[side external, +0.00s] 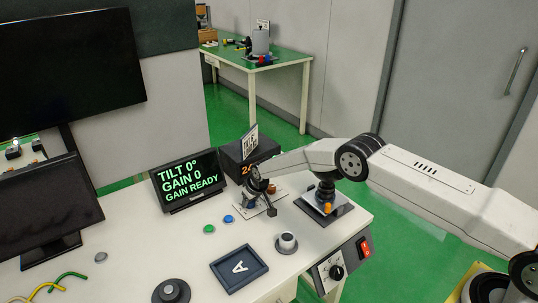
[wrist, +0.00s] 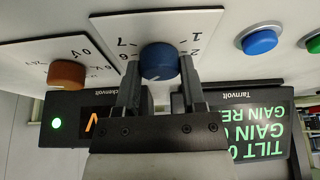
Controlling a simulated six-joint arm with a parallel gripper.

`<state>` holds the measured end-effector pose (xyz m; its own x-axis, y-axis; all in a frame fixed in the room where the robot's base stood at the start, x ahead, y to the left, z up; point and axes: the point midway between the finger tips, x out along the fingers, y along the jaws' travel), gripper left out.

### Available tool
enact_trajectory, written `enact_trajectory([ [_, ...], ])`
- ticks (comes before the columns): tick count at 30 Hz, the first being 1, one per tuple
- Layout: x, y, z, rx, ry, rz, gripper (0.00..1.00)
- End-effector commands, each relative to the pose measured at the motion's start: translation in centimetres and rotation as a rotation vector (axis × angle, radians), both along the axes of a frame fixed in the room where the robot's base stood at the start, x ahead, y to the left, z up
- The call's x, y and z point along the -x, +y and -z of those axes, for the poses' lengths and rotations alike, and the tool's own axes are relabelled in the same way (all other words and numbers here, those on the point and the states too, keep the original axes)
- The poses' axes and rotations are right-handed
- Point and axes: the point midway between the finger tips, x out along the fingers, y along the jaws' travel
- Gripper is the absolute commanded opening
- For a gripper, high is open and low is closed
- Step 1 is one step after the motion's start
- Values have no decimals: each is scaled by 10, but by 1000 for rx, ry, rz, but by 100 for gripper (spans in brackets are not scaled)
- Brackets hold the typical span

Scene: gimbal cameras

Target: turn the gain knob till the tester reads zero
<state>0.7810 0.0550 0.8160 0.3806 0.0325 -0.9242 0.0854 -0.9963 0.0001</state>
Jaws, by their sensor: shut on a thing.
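A blue knob (wrist: 159,62) stands on a white dial plate with a numbered scale; 7, 1 and 2 show in the wrist view. My gripper (wrist: 160,84) has one finger on each side of this knob and is shut on it. In the side view my gripper (side external: 259,190) is low at the back of the bench and the blue knob cannot be made out. The tester screen (side external: 187,180) reads TILT 0°, GAIN 0, GAIN READY in green. Part of it shows upside down in the wrist view (wrist: 240,130).
An orange-brown knob (wrist: 67,74) is beside the blue one. A black box (side external: 233,155) with an orange readout stands behind. Blue (side external: 228,219) and green (side external: 209,229) buttons, a tray marked A (side external: 239,290) and a white-topped knob (side external: 287,242) are in front.

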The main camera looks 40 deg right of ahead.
Motion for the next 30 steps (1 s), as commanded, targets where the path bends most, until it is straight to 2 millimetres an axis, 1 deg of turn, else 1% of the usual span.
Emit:
enact_trajectory([
  [4,-1,0,0,0,-3,-1,0],
  [5,-1,0,0,0,-3,-1,55],
  [6,-1,0,0,0,-3,-1,68],
  [8,-1,0,0,0,-3,-1,87],
  [22,0,0,-2,-1,-1,-1,87],
  [30,4,0,-14,0,-3,-2,87],
])
